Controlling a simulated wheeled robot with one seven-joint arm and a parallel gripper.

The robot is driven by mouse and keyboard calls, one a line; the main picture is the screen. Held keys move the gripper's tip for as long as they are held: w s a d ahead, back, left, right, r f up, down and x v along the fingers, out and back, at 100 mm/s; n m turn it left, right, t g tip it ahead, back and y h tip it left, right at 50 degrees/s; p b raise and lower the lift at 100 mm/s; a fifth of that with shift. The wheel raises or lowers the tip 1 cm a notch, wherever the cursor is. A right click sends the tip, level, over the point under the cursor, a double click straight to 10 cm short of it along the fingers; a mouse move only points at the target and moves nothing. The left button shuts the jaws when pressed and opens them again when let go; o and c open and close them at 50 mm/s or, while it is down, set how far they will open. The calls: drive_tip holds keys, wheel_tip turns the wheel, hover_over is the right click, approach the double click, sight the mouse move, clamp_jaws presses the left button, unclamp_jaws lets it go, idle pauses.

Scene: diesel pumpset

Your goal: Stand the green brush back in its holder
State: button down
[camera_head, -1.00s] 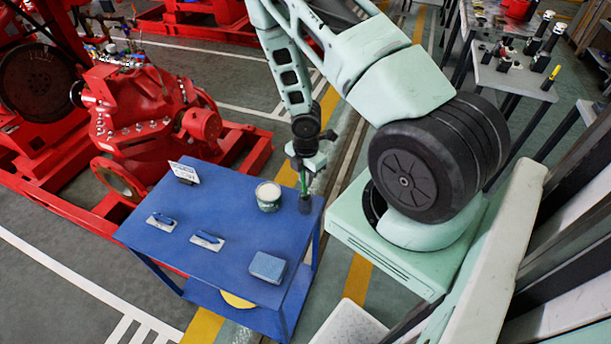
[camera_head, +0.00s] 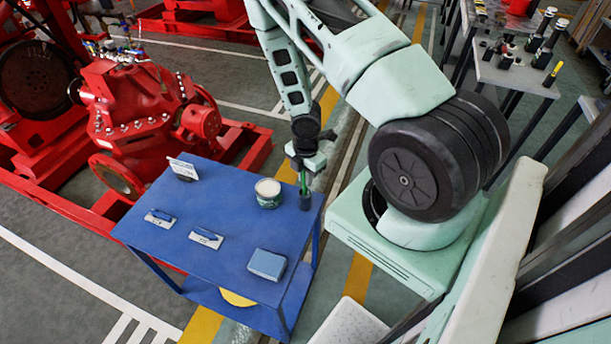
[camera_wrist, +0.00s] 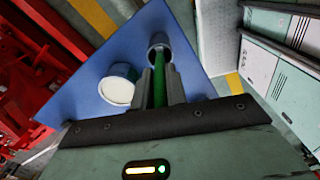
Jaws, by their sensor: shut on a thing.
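My gripper (camera_head: 305,168) is shut on the green brush (camera_head: 304,182) above the far right corner of the blue table (camera_head: 180,235). The brush is about upright, and its green handle also shows between my fingers in the wrist view (camera_wrist: 159,85). Below it stands a dark grey cup-shaped holder (camera_head: 305,202), also seen in the wrist view (camera_wrist: 158,41). The brush's lower end meets the holder's mouth and appears to be inside it. How deep it sits, and whether it touches the bottom, is hidden.
A green-and-white tin (camera_head: 268,194) stands close left of the holder. A blue block (camera_head: 266,264), two small blue-handled tools on plates (camera_head: 206,237) and a white sign (camera_head: 183,169) are on the table. A red pump (camera_head: 140,120) stands behind it.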

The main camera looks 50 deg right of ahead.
drive_tip(key=c, duration=1.3)
unclamp_jaws()
drive_tip(key=shift+r, duration=0.15)
drive_tip(key=shift+r+p, duration=4)
drive_tip(key=shift+r, duration=0.4)
